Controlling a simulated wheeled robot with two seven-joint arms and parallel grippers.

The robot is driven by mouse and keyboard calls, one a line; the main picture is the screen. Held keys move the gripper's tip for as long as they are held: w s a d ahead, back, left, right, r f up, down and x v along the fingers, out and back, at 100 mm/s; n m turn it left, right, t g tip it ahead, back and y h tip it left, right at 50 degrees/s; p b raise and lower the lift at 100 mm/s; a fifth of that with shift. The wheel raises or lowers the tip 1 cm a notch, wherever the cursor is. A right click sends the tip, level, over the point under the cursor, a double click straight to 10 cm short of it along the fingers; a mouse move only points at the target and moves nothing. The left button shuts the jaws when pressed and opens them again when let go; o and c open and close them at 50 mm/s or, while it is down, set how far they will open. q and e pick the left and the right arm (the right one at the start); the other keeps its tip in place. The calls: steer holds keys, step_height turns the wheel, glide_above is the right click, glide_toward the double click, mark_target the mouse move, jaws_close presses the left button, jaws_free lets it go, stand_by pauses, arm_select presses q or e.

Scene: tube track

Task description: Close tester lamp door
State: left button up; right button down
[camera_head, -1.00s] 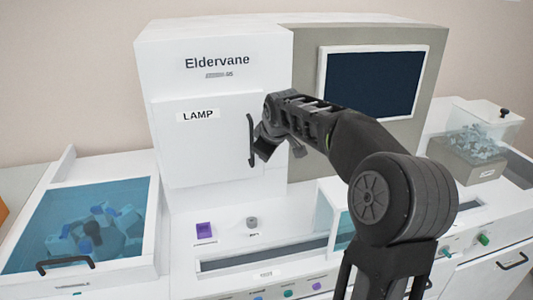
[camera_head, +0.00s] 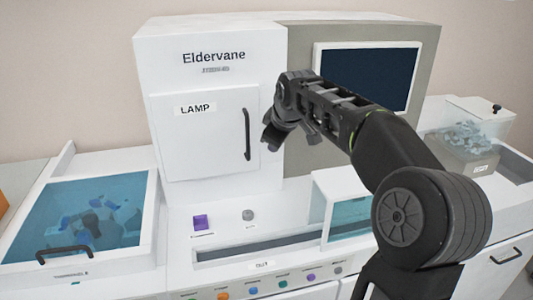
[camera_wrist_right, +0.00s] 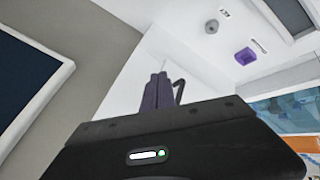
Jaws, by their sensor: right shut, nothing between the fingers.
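The white lamp door (camera_head: 205,145), marked LAMP, sits on the front of the white tester (camera_head: 210,65) in the head view. It looks flush or nearly flush with the front; a thin dark line shows around its edges. Its dark upright handle (camera_head: 246,135) is on its right side. My right gripper (camera_head: 270,140) is just right of the handle, apart from it, pointing down. In the right wrist view its fingers (camera_wrist_right: 157,92) are together and empty, with the dark handle (camera_wrist_right: 178,91) behind them. My left gripper is not in view.
A dark screen (camera_head: 368,78) is right of the door. Below are a purple square (camera_head: 201,222) and a grey knob (camera_head: 248,215) on the deck. A blue-lidded bin (camera_head: 85,215) is at left, and a clear box (camera_head: 470,135) of parts stands at right.

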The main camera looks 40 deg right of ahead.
steer(key=s+r, duration=0.1)
steer(key=r, duration=0.1)
steer(key=s+r, duration=0.1)
steer(key=s, duration=0.1)
steer(key=shift+d+r, duration=0.2)
steer(key=shift+r, duration=0.15)
